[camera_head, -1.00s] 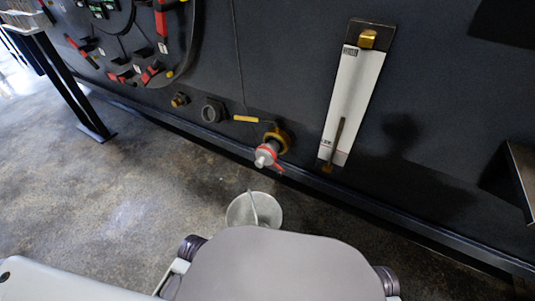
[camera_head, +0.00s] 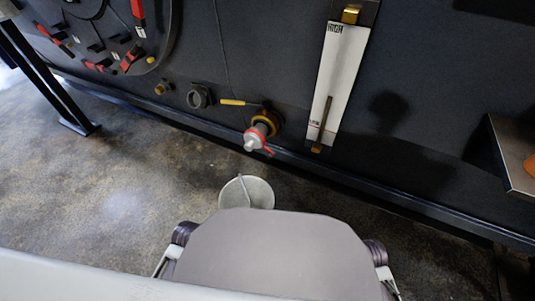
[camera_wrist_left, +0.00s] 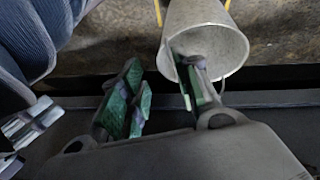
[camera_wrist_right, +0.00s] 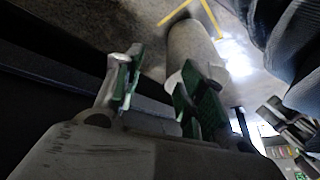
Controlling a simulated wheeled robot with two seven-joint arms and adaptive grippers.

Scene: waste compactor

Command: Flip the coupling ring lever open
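The coupling (camera_head: 258,133) sticks out low from the dark wall in the head view. It has a brass collar, a red ring and a grey end cap. A small red lever (camera_head: 267,150) shows at the ring's lower right. My right gripper (camera_wrist_right: 158,82) is open and empty in the right wrist view. Neither gripper shows in the head view, and the coupling is not visible in either wrist view.
A grey bucket (camera_head: 258,190) stands on the floor below the coupling. A yellow handle (camera_head: 238,102) is just above it. A white gauge panel (camera_head: 335,75) is to the right. A metal shelf (camera_head: 510,150) juts out at the far right. Floor to the left is clear.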

